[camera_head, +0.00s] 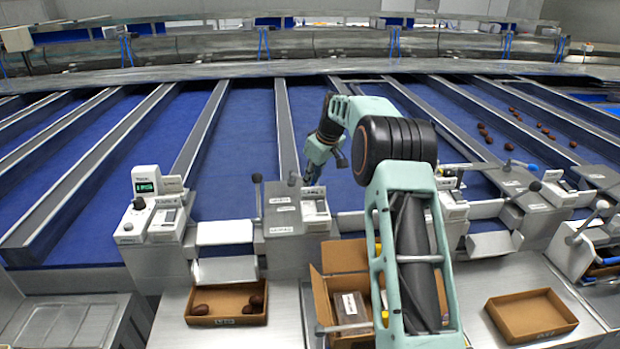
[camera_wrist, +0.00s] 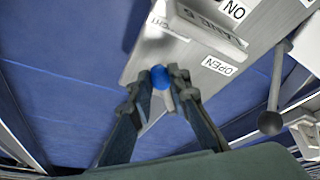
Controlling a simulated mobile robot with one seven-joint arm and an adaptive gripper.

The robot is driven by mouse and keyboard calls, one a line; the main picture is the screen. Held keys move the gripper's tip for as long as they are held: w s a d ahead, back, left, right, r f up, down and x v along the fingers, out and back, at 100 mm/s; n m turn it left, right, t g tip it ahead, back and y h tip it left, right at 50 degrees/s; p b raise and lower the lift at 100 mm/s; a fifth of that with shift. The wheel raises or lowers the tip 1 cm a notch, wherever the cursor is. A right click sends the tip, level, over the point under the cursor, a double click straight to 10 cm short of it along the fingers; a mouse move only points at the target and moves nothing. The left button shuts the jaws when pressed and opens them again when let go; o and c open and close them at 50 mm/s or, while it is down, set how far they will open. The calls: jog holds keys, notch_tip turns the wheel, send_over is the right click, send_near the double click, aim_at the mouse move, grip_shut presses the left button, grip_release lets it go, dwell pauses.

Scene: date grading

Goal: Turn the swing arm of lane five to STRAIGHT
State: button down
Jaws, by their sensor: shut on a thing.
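My gripper (camera_wrist: 162,85) is shut on the blue knob (camera_wrist: 160,76) of the swing arm. The knob sits between the two fingertips, and a pale bar shows just below it. The rest of the swing arm is hidden by the fingers or too unclear to follow. A grey housing beside it carries a LANE 5 label (camera_wrist: 215,28), an OPEN label (camera_wrist: 218,66) and a partly cut-off label (camera_wrist: 168,28). In the head view, my gripper (camera_head: 312,181) reaches down beside the grey lane housing (camera_head: 282,210); the knob cannot be made out there.
A lever with a black ball (camera_wrist: 270,122) stands close to the gripper; a black-ball lever (camera_head: 257,179) also shows in the head view. An open carton (camera_head: 345,257) stands in front. A box of dates (camera_head: 226,313) lies left and an empty box (camera_head: 530,322) right.

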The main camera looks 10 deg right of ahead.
jog(key=shift+d, duration=0.1)
jog(key=c, duration=1.8)
grip_release()
jog(key=shift+r, duration=0.15)
jog(key=v, duration=1.1)
jog(key=shift+s+r, duration=0.2)
jog(key=shift+r, duration=0.15)
jog(key=shift+s, duration=0.1)
